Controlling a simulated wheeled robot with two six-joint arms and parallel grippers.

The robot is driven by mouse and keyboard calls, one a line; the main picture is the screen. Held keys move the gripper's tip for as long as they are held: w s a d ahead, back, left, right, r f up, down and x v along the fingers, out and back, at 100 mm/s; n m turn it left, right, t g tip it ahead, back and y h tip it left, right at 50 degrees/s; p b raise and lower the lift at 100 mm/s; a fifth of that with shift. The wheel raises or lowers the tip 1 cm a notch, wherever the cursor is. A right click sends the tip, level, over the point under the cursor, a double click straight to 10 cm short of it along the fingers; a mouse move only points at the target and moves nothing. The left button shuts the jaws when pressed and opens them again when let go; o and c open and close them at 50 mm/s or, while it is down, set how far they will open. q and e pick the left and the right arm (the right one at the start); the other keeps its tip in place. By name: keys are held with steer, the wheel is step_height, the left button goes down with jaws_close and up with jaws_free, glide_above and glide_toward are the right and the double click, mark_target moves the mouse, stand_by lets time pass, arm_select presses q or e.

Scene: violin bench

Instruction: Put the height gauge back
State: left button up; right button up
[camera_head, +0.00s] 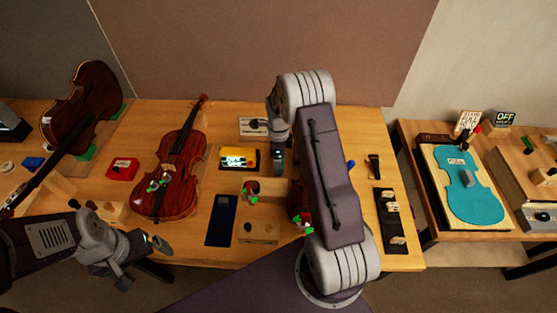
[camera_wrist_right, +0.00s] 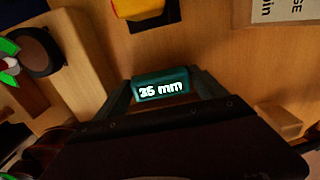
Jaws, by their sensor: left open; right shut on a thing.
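The height gauge (camera_wrist_right: 161,88) is a small teal block with a lit readout that looks like "35 mm". It sits between the fingers of my right gripper (camera_wrist_right: 165,92), which is shut on it. In the head view my right gripper (camera_head: 278,160) points down just right of a yellow device (camera_head: 238,157) on a dark base. The gauge is small there, and its clearance from the bench is hard to judge. My left gripper (camera_head: 148,245) is open and empty at the bench's front edge, below the violin (camera_head: 172,175).
A white card (camera_head: 253,128) lies behind the yellow device. A wooden block (camera_head: 262,231) and a dark blue mat (camera_head: 221,219) lie in front. A black rack (camera_head: 389,220) is at right. My right arm hides part of the bench.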

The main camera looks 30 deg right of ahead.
steer(key=shift+f, duration=0.4)
steer(key=shift+w+d+f, duration=0.15)
steer(key=shift+w, duration=0.05)
steer(key=shift+f, duration=0.15)
steer(key=o, duration=1.5)
steer(key=shift+s+r, duration=0.1)
steer(key=shift+r, duration=0.1)
steer(key=shift+r, duration=0.15)
step_height(320, 180, up, 12)
steer(key=shift+f+b, duration=0.1)
steer(key=shift+b, duration=0.3)
